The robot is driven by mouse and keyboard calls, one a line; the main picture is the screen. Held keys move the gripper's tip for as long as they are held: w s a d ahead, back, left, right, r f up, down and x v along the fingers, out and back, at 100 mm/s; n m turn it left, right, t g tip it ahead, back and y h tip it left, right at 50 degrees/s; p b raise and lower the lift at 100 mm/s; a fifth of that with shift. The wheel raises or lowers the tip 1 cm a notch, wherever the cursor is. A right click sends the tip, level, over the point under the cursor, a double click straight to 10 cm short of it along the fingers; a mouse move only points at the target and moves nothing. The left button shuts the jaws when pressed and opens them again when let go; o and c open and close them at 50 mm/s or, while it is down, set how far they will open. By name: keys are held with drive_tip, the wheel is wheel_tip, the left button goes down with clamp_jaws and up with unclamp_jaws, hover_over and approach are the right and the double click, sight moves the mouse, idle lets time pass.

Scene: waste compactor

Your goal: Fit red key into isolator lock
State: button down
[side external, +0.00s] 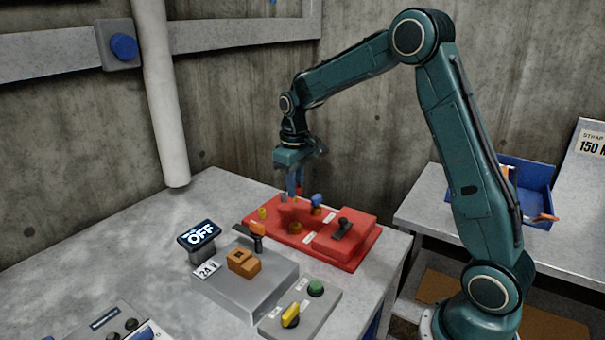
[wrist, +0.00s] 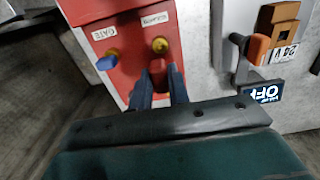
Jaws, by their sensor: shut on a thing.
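My gripper (side external: 296,191) points down over the red panel (side external: 358,262). In the wrist view its two dark fingers (wrist: 160,78) are shut on the red key (wrist: 157,68). The key is above the panel, close to a yellow lock (wrist: 160,45); I cannot tell whether they touch. The key's lower end is hidden. A blue key (wrist: 106,63) sits at another yellow lock beside a label reading GATE; the blue key also shows in the side view (side external: 316,200). I cannot tell which lock belongs to the isolator.
A grey box with an orange-handled lever (side external: 257,229) and a brown block (side external: 243,263) stands left of the panel, beside an OFF display (side external: 199,234). A black-handled raised red block is on the panel. A yellow-and-green button box (side external: 300,308) is in front. A blue bin (side external: 525,185) is right.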

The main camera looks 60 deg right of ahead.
drive_tip(key=shift+f, duration=0.15)
drive_tip(key=shift+f, duration=2.75)
drive_tip(key=shift+f, duration=1.4)
idle(1.3)
drive_tip(key=c, duration=1.3)
unclamp_jaws()
drive_tip(key=shift+o, duration=0.2)
drive_tip(key=shift+r, duration=0.1)
drive_tip(key=shift+c, duration=0.4)
drive_tip(key=shift+r, duration=3.4)
